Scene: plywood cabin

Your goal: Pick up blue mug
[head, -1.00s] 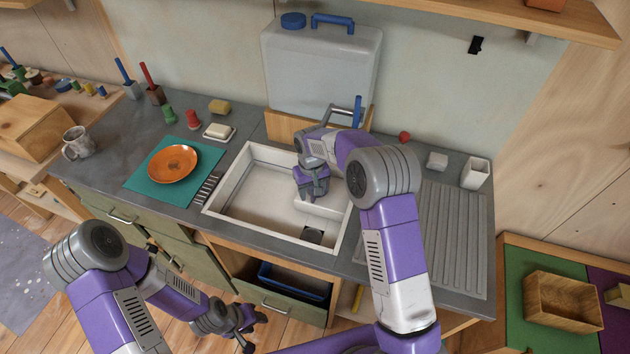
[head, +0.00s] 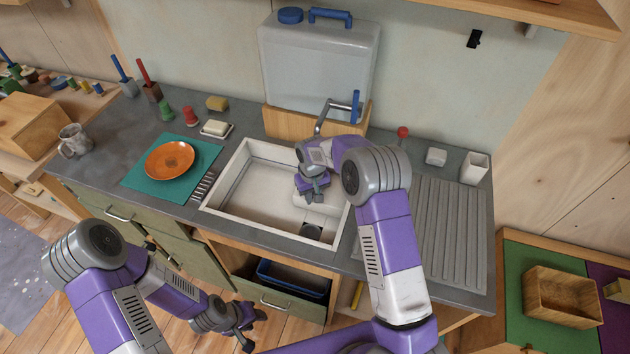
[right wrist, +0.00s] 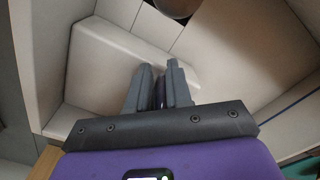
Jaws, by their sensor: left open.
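I see no blue mug in either view. A grey speckled mug (head: 74,140) stands at the left end of the counter. My right gripper (head: 314,194) points down inside the white sink (head: 228,207). In the right wrist view its two grey fingers (right wrist: 159,66) are close together with a narrow dark gap between them; whether they hold anything cannot be told. A pale rounded block (right wrist: 112,62) lies beyond the fingers. Part of a dark round thing (right wrist: 175,6) shows at the top edge. My left gripper (head: 249,328) is open and empty, low in front of the cabinet.
An orange plate (head: 170,160) lies on a teal mat (head: 139,184). A tap (head: 330,117) stands behind the sink, close to my right arm. A white cup (head: 474,168) stands by the ribbed drainboard (head: 448,235). An open drawer (head: 285,298) is below the sink.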

